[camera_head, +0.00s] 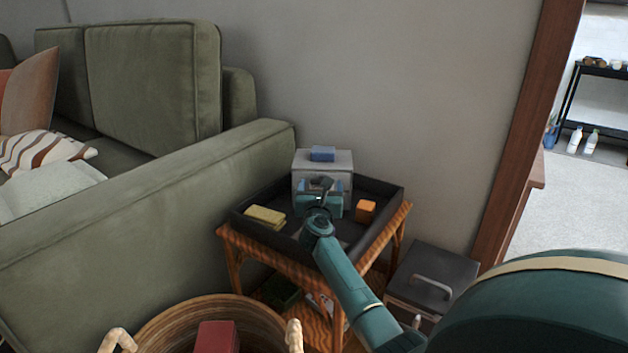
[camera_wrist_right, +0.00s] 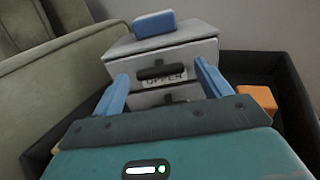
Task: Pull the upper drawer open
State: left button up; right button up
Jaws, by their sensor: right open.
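A small light-grey drawer unit (camera_head: 341,162) stands at the back of a black tray on a side table. In the right wrist view, its upper drawer (camera_wrist_right: 203,50) has a dark handle (camera_wrist_right: 163,72) and a label reading "UPPER". That drawer looks shut or nearly so. The lower drawer (camera_wrist_right: 147,99) below it is partly hidden by my gripper. My right gripper (camera_wrist_right: 160,77) is open, its blue fingers on either side of the upper handle; I cannot see contact. It also shows in the head view (camera_head: 320,192), in front of the unit. My left gripper is not in view.
A blue block (camera_head: 322,153) lies on the unit. The black tray (camera_head: 385,194) also holds a yellow item (camera_head: 265,215) and an orange block (camera_head: 366,209). A green sofa (camera_head: 150,210) stands left, a wicker basket (camera_head: 170,325) in front, a dark lidded bin (camera_head: 437,275) at right.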

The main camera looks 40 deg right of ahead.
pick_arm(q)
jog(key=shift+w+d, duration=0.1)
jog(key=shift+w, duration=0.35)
pick_arm(e)
jog(key=shift+w+d, duration=0.4)
jog(key=shift+c, duration=0.5)
